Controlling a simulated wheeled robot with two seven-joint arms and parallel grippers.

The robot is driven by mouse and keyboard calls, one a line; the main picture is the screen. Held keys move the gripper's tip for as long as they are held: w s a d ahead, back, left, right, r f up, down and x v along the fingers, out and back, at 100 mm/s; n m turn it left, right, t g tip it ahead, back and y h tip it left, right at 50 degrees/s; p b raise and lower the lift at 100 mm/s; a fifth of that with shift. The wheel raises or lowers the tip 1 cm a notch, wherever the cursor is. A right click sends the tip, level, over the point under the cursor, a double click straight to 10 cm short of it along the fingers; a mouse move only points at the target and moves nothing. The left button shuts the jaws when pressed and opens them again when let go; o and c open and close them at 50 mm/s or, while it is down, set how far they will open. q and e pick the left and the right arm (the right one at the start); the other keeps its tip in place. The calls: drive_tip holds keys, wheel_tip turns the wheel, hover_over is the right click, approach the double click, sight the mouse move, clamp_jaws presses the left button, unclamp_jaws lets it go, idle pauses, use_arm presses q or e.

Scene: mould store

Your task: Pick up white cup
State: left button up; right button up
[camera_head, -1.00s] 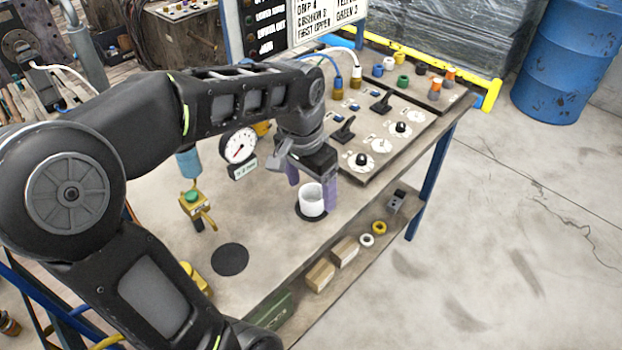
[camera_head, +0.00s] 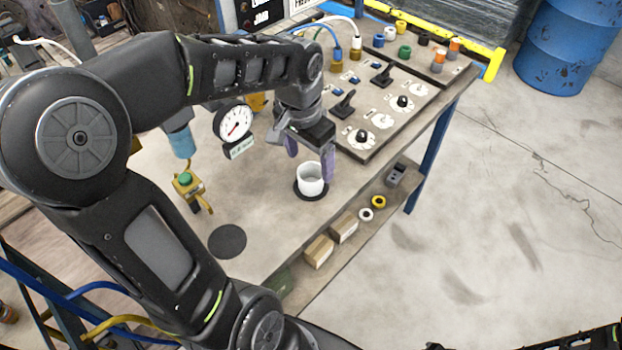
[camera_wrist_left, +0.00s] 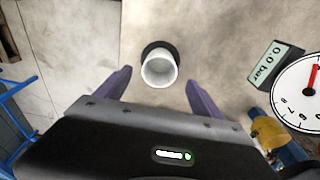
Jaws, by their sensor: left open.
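The white cup (camera_head: 311,181) stands upright on a dark round pad (camera_head: 298,191) near the bench's front edge. In the left wrist view the cup (camera_wrist_left: 159,70) is just beyond my fingertips, between their lines, with its open mouth facing the camera. My left gripper (camera_head: 309,163) is open and empty, its purple fingers just above and behind the cup. Both fingers also show in the left wrist view (camera_wrist_left: 157,80), one on each side and apart from the cup. My right gripper cannot be made out.
A control panel (camera_head: 352,151) with levers and knobs lies behind right. An empty dark disc (camera_head: 228,241) lies front left. A lower shelf holds wooden blocks (camera_head: 319,251) and rings.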

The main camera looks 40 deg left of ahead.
sight(311, 174)
use_arm(q)
wheel_tip(311, 174, down, 5)
drive_tip(key=shift+w+f+p, duration=0.1)
drive_tip(key=shift+w+p, duration=0.05)
drive_tip(key=shift+p, duration=0.2)
drive_tip(key=shift+d, duration=0.1)
drive_tip(key=shift+c, duration=0.4)
drive_tip(key=c, duration=1.3)
